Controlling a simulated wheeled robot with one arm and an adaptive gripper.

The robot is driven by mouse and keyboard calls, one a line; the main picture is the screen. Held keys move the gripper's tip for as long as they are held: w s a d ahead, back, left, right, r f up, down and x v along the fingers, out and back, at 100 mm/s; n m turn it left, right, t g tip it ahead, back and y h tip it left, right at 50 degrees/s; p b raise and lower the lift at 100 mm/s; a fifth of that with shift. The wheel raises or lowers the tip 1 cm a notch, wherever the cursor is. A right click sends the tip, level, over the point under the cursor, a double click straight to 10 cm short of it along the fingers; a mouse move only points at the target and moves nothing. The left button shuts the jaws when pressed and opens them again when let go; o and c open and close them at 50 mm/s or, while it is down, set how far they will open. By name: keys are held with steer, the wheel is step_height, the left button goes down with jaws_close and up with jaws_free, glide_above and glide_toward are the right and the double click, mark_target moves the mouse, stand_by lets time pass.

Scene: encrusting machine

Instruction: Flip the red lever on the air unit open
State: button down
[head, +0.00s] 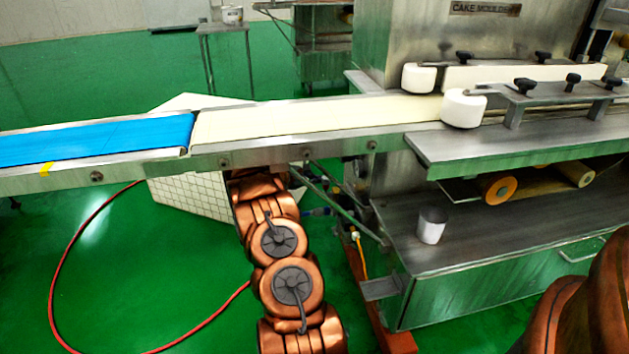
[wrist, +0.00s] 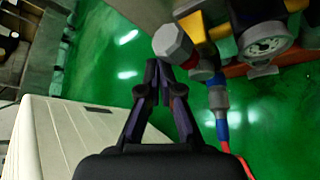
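In the wrist view, the air unit is at the upper right, with a round pressure gauge (wrist: 264,44), yellow brackets (wrist: 194,28) and a grey-white faceted knob (wrist: 172,43). The tips appear just below the knob; contact cannot be told.
The conveyor (head: 290,116) with its blue belt (head: 95,140) crosses above my arm. The steel machine (head: 455,243) stands to the right, with a white cup (head: 432,226) on its lower shelf. A red hose (head: 58,265) lies on the green floor. A pale panel (wrist: 75,140) is at the wrist view's lower left.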

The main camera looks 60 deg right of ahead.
steer(key=shift+s+d+r, duration=0.1)
steer(key=shift+s+r, duration=0.1)
steer(key=shift+s, duration=0.2)
steer(key=w+a, duration=0.8)
steer(key=a, duration=0.5)
steer(key=shift+r, duration=0.45)
